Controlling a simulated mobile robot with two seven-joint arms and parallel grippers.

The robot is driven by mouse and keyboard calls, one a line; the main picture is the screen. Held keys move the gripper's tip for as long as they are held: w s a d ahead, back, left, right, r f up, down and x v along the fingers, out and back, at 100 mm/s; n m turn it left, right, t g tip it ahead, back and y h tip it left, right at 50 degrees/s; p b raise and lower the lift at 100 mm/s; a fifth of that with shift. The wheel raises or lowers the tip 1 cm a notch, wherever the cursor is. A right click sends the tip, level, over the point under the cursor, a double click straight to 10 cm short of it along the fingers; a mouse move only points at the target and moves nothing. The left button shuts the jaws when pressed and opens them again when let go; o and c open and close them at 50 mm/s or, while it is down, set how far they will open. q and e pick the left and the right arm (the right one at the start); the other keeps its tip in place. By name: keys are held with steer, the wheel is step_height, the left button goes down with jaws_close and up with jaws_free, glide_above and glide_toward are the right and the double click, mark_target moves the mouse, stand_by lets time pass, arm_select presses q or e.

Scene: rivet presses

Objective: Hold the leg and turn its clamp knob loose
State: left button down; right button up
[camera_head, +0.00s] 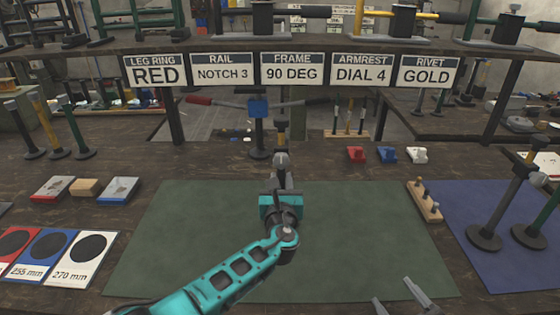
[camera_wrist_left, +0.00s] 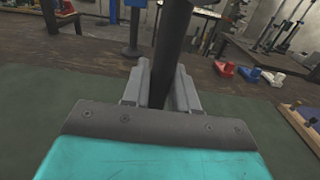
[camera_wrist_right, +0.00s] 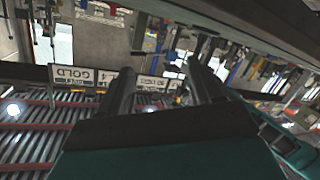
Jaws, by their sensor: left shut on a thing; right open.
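My left gripper (camera_head: 280,162) is shut on a dark upright tube, the leg (camera_wrist_left: 173,45), above the green mat (camera_head: 190,235). In the left wrist view the tube rises between the two grey fingers (camera_wrist_left: 160,88). In the head view the gripper and wrist hide most of the leg. I cannot make out a clamp knob in any view. My right gripper (camera_head: 397,296) is open and empty at the lower edge of the head view, to the right of the left arm. Its two fingers stand apart in the right wrist view (camera_wrist_right: 165,90).
A blue press (camera_head: 258,108) with a red handle stands behind the leg. Red, blue and white blocks (camera_head: 388,155) sit to its right. A wooden peg block (camera_head: 424,202) lies at the mat's right edge. Stands (camera_head: 485,237) occupy the blue mat. The green mat's right half is clear.

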steer(key=w+d+r+n+t+y, duration=0.2)
steer(key=w+r+n, duration=0.15)
steer(key=r, duration=0.35)
step_height(320, 180, up, 18)
steer(key=m+g+h, duration=0.8)
steer(key=m, duration=0.2)
glide_above(280, 160)
steer(key=s+a, duration=0.2)
steer(key=s, duration=0.7)
steer(key=x, duration=1.1)
steer(key=shift+w+f, duration=0.15)
steer(key=shift+w, duration=0.2)
steer(key=c, duration=1.1)
steer(key=shift+o, duration=0.2)
